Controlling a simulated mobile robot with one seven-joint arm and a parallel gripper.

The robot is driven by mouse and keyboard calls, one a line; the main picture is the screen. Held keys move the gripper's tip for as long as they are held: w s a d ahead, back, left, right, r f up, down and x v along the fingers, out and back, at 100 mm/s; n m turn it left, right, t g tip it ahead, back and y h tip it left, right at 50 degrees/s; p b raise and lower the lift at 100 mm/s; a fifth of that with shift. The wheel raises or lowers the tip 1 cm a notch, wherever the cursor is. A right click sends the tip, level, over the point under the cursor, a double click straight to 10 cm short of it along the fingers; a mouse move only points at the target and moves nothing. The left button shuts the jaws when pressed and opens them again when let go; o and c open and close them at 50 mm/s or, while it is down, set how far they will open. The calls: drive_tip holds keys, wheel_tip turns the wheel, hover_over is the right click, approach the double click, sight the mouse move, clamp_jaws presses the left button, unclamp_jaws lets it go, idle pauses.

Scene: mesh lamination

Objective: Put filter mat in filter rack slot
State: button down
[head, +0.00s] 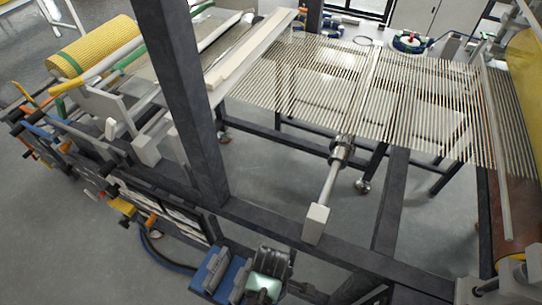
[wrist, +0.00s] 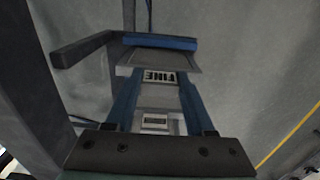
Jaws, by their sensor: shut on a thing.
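In the wrist view, a grey panel (wrist: 160,97), which looks like the filter mat, lies straight ahead of my gripper (wrist: 160,125). It carries a label reading FINE, and blue strips run along both sides. A blue bar (wrist: 160,42) crosses beyond a grey plate at the far end. I cannot tell whether the blue parts belong to the mat or to the rack. My gripper is shut on the mat. In the head view, my gripper (head: 242,280) is at the bottom centre, beside a blue part (head: 206,268). The slot itself is not clearly seen.
A dark post (head: 180,100) and a long dark beam (head: 290,232) stand close behind my gripper. The frame with slatted mesh (head: 350,85) is farther back. A yellow roll (head: 100,45) lies at upper left. Grey floor is open at lower left. A dark bar (wrist: 78,50) juts in the wrist view.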

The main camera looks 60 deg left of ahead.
drive_tip(key=shift+f, duration=0.2)
drive_tip(key=shift+c, duration=1.3)
unclamp_jaws()
wheel_tip(320, 180, up, 12)
drive_tip(key=p, duration=0.1)
drive_tip(key=shift+r, duration=0.15)
drive_tip(key=shift+s, duration=0.1)
